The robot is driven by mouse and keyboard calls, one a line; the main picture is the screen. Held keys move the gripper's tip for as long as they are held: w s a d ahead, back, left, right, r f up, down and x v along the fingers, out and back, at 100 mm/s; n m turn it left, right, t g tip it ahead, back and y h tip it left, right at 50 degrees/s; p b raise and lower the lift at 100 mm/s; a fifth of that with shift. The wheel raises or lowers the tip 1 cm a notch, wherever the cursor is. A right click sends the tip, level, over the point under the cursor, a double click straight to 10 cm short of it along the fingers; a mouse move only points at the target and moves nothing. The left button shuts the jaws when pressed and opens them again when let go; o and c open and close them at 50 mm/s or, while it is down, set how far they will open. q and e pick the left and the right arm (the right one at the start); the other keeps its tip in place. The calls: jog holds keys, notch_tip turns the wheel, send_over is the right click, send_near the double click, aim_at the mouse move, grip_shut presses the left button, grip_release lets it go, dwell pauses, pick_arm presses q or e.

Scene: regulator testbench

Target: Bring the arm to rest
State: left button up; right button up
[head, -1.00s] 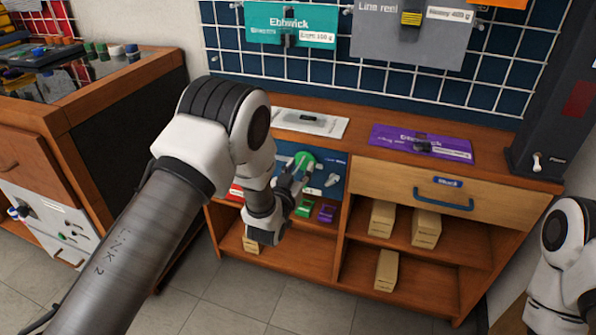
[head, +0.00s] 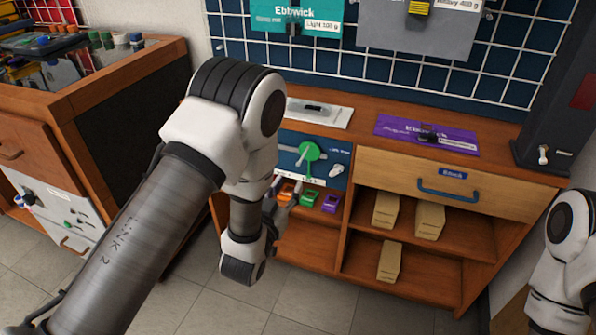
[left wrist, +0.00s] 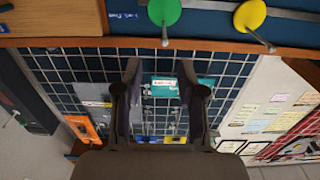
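My left arm reaches in from the left in the head view. Its left gripper (head: 284,192) is low in front of the bench, just below the blue panel (head: 325,160). In the left wrist view my left gripper (left wrist: 160,66) has its two fingers spread apart with nothing between them. A round green knob (head: 309,151) is on the panel and also shows at the top of the left wrist view (left wrist: 164,11). A yellow knob (left wrist: 250,15) is beside it there. My right arm stands at the right edge of the head view; its gripper is out of view.
The bench drawer (head: 450,185) is shut. Orange, green and purple blocks sit below the panel, and several tan boxes (head: 430,221) stand on the shelves. A purple card (head: 427,134) lies on top. A wooden cabinet (head: 70,110) is at left. Open floor (head: 290,300) lies in front.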

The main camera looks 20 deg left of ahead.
pick_arm(q)
jog(key=s+a+f+n+g+y, duration=0.1)
jog(key=s+a+f+g, duration=0.2)
jog(key=s+f+g, duration=0.6)
jog(key=s+a+f+g, duration=0.2)
jog(key=s+f+g, duration=0.1)
jog(key=s+f, duration=1.1)
jog(key=s+f+g, duration=0.2)
jog(key=s+g, duration=0.4)
jog(key=s, duration=0.5)
notch_tip(320, 180, up, 21)
jog(key=w+p, duration=0.1)
jog(key=p, duration=2.1)
jog(key=shift+d, duration=0.3)
jog(key=shift+r, duration=0.15)
